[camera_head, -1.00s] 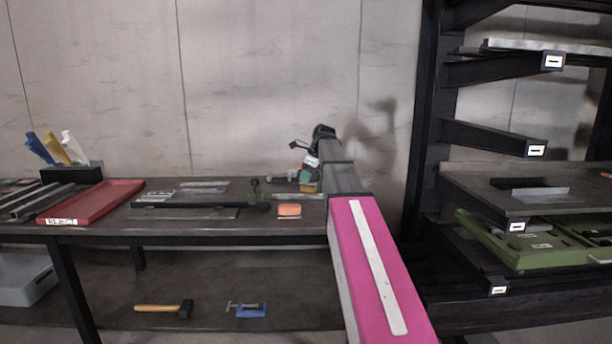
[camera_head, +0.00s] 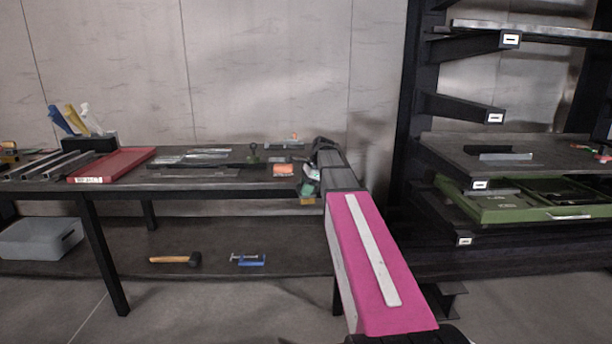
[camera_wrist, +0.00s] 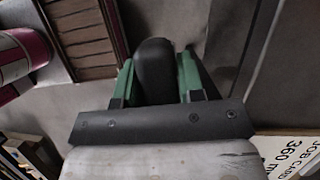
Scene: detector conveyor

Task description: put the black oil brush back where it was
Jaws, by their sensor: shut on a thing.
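In the wrist view, my gripper (camera_wrist: 156,78) is shut, its green fingers on either side of a black rounded piece, the black oil brush (camera_wrist: 155,68). Only this smooth dark end shows clearly; bristles cannot be made out. In the head view, my gripper (camera_head: 309,184) is small and partly hidden by my arm, near the right end of the dark workbench (camera_head: 215,186). The brush cannot be picked out there.
A hammer (camera_head: 176,260), blue clamp (camera_head: 248,260) and grey bin (camera_head: 42,238) are below. A rack (camera_head: 418,130) with a green case (camera_head: 500,205) stands right.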

